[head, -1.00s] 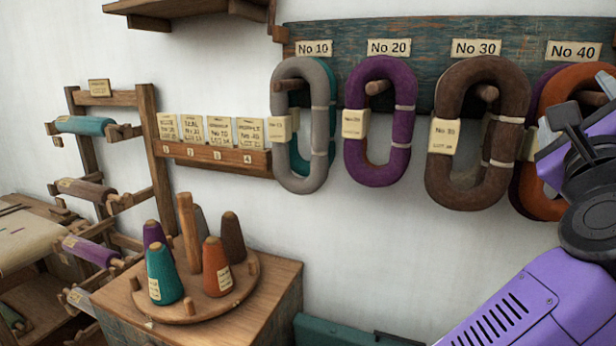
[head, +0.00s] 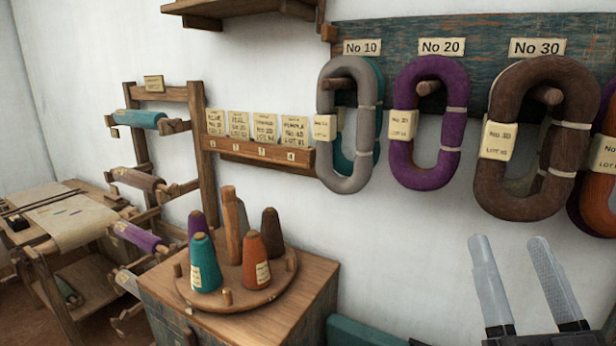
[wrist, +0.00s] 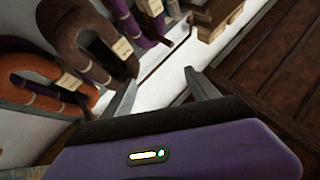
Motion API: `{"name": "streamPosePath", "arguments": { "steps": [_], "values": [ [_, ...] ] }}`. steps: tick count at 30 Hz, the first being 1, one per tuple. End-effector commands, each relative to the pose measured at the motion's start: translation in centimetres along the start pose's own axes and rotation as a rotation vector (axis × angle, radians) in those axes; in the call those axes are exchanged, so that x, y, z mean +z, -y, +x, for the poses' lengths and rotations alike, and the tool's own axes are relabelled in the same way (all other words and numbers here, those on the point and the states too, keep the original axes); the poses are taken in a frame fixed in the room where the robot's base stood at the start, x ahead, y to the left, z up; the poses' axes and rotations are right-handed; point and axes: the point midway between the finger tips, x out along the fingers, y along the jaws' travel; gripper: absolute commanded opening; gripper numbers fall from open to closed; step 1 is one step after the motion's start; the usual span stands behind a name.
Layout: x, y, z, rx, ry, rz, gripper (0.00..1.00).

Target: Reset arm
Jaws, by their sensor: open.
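My gripper (head: 520,282) is at the lower right of the head view, with its two pale fingers pointing up and apart. It is open and empty, in front of the white wall below the brown yarn hank. In the wrist view my gripper (wrist: 157,92) also shows two spread fingers with nothing between them. Part of my arm is out of the head view.
Grey (head: 327,175), purple (head: 405,165) and brown (head: 495,185) hanks hang on wall pegs. A wooden stand (head: 320,285) bears a round tray with several yarn cones. A bobbin rack (head: 198,140) and a table (head: 85,222) stand left.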

Motion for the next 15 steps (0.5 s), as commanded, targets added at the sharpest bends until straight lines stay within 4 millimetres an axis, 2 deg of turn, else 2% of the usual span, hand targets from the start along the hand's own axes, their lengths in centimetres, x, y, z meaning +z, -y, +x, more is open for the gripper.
{"name": "streamPosePath", "arguments": {
  "steps": [1, 6, 15],
  "values": [
    [1.4, 0.3, -1.9, -0.021, 0.04, -0.039, 0.69],
    [4.8, 1.3, -7.9, -0.081, 0.147, -0.142, 0.69],
    [8.6, 2.1, -19.6, -0.14, 0.365, -0.221, 0.69]
  ]
}}
